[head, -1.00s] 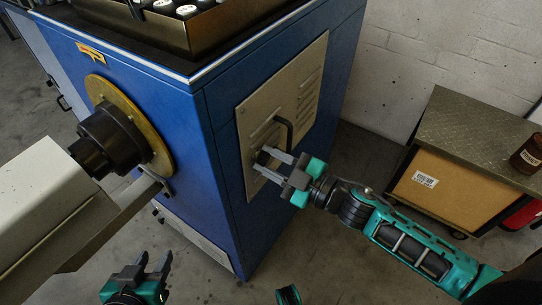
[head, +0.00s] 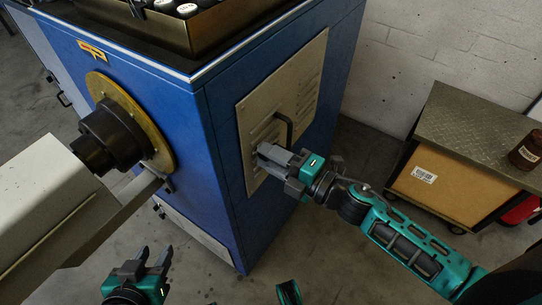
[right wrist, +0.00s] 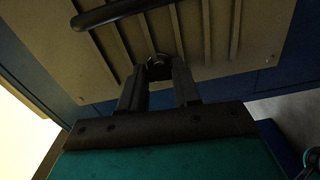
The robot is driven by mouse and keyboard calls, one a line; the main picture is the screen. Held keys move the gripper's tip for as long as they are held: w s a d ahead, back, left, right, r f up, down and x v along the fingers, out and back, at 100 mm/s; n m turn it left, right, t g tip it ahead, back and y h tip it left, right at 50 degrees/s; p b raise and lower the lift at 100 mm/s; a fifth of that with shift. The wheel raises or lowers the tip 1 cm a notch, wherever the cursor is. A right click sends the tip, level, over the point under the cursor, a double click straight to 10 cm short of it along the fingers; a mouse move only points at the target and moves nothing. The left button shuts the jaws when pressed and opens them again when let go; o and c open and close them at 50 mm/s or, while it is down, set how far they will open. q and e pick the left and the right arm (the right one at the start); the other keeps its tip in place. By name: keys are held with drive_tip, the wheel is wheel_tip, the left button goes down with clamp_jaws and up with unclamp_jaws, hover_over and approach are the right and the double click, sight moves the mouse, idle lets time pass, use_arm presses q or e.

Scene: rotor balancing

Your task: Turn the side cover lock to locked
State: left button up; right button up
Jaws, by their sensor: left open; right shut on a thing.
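The side cover (head: 304,75) is a beige louvred panel on the blue machine's right side, with a dark bar handle (head: 283,131). My right gripper (head: 268,154) is at the cover's lower part, just below the handle, and is shut on the lock. The lock (right wrist: 159,62) shows in the right wrist view as a small dark round piece between the fingertips, mostly hidden by them. Which way the lock is turned cannot be told. My left gripper (head: 146,262) is open and empty at the bottom of the head view, away from the cover.
The blue machine (head: 225,150) carries a brown tray (head: 215,35) with several white-capped items on top. A dark hub on a brass disc (head: 157,150) juts from its front. A cart (head: 455,140) with a brown jar (head: 526,152) stands at right.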

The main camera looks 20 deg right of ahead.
drive_tip(key=shift+n, duration=0.5)
drive_tip(key=o, duration=1.1)
drive_tip(key=shift+c, duration=0.2)
drive_tip(key=v, duration=1.3)
drive_tip(key=shift+p, duration=0.35)
drive_tip(key=shift+w, duration=0.1)
